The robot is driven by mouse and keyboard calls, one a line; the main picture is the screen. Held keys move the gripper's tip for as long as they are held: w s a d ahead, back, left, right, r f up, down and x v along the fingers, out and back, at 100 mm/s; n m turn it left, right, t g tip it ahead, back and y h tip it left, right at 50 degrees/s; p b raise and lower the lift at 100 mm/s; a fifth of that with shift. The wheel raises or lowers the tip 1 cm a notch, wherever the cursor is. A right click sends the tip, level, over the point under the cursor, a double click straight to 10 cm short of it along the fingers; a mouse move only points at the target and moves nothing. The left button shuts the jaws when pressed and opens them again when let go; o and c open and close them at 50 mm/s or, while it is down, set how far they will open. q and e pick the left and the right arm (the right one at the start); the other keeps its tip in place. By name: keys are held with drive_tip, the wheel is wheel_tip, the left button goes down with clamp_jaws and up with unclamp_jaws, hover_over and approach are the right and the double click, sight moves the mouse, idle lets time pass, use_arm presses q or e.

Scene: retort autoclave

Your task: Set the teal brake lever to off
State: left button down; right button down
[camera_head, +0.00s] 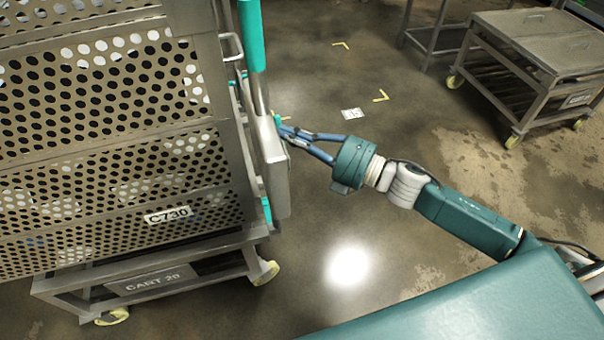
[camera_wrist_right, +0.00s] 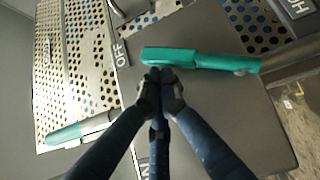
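The teal brake lever (camera_wrist_right: 200,59) lies across a grey plate (camera_wrist_right: 225,115) in the right wrist view. Its left end is close to the OFF label (camera_wrist_right: 121,53). A second label at the bottom edge of that view is mostly cut off. My right gripper (camera_wrist_right: 160,78) has its dark fingertips drawn together at the lower edge of the lever's left part. They look touching or nearly so, and I see nothing between them. In the head view my right gripper (camera_head: 283,130) reaches the plate on the cart's right side, where the lever is hard to make out. My left gripper is not in view.
The perforated cart (camera_head: 120,130) marked C730 and CART 20 fills the left. A teal upright handle (camera_head: 252,35) rises above the plate. Another teal bar (camera_wrist_right: 75,133) shows in the wrist view. A metal wheeled table (camera_head: 540,40) stands far right; wet floor between is open.

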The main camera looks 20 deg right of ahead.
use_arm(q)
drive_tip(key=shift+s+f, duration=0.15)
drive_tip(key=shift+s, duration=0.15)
use_arm(e)
drive_tip(key=shift+w, duration=0.45)
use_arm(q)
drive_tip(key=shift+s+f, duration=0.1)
use_arm(e)
drive_tip(key=shift+f, duration=0.1)
